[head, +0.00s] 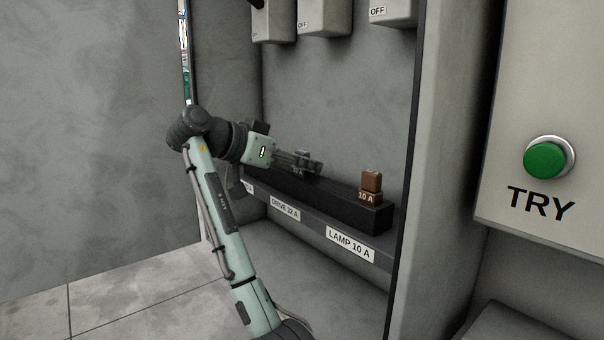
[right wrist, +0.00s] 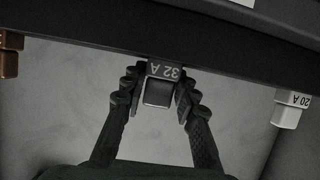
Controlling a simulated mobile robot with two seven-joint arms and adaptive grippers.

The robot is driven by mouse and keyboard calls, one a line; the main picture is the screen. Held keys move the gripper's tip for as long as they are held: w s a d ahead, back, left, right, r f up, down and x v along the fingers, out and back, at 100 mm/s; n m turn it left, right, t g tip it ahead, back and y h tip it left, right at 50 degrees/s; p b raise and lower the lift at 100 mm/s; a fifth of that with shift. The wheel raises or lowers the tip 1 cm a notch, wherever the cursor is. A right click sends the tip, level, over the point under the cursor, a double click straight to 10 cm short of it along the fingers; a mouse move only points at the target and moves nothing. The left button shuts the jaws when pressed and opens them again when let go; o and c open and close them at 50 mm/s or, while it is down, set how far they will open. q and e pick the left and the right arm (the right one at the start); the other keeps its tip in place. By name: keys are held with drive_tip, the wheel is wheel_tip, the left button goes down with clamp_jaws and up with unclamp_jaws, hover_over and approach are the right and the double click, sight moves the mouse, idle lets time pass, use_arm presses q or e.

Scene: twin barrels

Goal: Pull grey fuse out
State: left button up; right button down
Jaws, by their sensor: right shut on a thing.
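The grey fuse (right wrist: 160,91), marked 32 A, shows in the right wrist view between my right gripper's fingers, against the edge of the dark fuse rail (right wrist: 100,55). My right gripper (right wrist: 158,93) is shut on it, one finger on each side. In the head view my right gripper (head: 306,163) reaches in from the left above the rail (head: 345,200), over the DRIVE 32 A part. The fuse is mostly hidden by the fingers there. Whether it is fully seated in the rail I cannot tell. My left gripper is not in view.
A brown 10 A fuse (head: 371,184) stands on the rail to the right, above the LAMP label. A white 20 A fuse (right wrist: 288,108) shows in the right wrist view. Switch boxes (head: 324,14) hang above. The cabinet's side wall and a green TRY button (head: 546,158) are at right.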

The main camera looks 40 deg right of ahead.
sight(302, 151)
drive_tip(key=shift+r+p, duration=0.45)
drive_tip(key=shift+r, duration=0.25)
drive_tip(key=shift+r+p, duration=0.95)
drive_tip(key=shift+r, duration=0.25)
drive_tip(key=shift+r+p, duration=0.35)
drive_tip(key=shift+r, duration=3)
